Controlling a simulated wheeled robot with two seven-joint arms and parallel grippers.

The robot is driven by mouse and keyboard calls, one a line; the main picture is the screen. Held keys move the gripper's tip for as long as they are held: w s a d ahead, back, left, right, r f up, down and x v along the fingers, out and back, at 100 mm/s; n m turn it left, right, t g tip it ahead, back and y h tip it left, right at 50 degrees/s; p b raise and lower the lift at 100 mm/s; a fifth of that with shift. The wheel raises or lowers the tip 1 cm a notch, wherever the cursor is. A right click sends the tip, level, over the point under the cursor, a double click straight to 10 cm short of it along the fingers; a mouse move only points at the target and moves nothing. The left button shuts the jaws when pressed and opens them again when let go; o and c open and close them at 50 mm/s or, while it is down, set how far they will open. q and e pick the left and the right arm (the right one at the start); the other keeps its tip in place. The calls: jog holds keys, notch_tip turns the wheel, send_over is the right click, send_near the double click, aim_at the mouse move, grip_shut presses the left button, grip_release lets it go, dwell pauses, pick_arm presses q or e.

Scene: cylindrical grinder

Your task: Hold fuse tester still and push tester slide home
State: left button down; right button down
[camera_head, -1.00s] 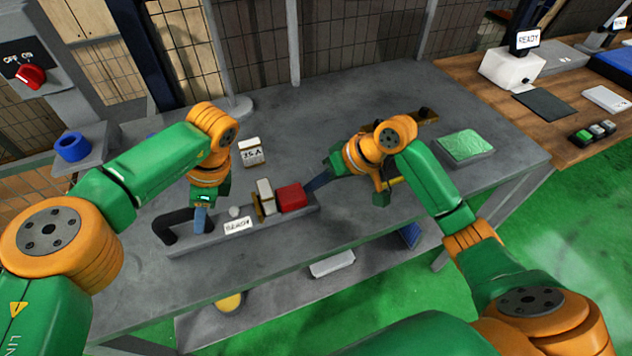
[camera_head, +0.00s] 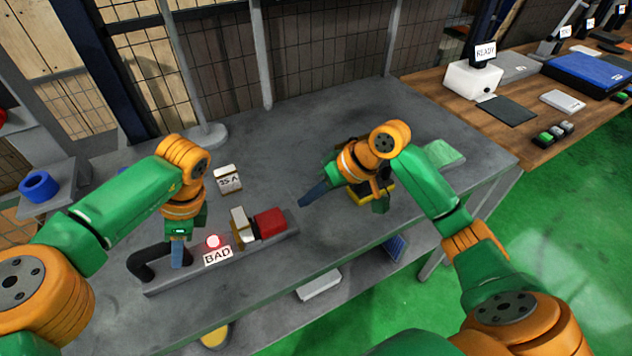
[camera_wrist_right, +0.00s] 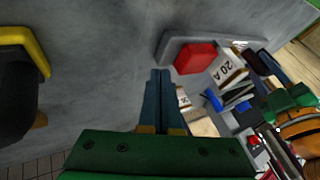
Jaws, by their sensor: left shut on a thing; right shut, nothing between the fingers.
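The fuse tester (camera_head: 163,284) is a long grey base with a black handle (camera_head: 141,263) at its left end. Its lamp (camera_head: 212,241) glows red above a label reading "BAD" (camera_head: 217,256). A white fuse (camera_head: 238,222) stands upright by a brass contact, against the red tester slide (camera_head: 270,222). In the right wrist view the slide (camera_wrist_right: 195,58) sits beside the fuse, marked "20 A" (camera_wrist_right: 228,68). My left gripper (camera_head: 180,255) is shut on the handle. My right gripper (camera_head: 303,200) is shut and empty, right of the slide and apart from it.
A second fuse marked "25 A" (camera_head: 228,179) stands on the grey table behind the tester. A black and yellow object (camera_head: 358,193) is partly hidden by my right arm. A green pad (camera_head: 443,153) lies at the right. A blue ring (camera_head: 39,186) sits far left.

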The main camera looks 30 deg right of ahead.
jog(key=v, duration=0.7)
jog(key=shift+r, duration=0.2)
jog(key=shift+s+d, duration=0.15)
pick_arm(q)
jog(key=c, duration=0.5)
grip_release()
jog(key=v, duration=0.7)
jog(key=shift+d+r, duration=0.2)
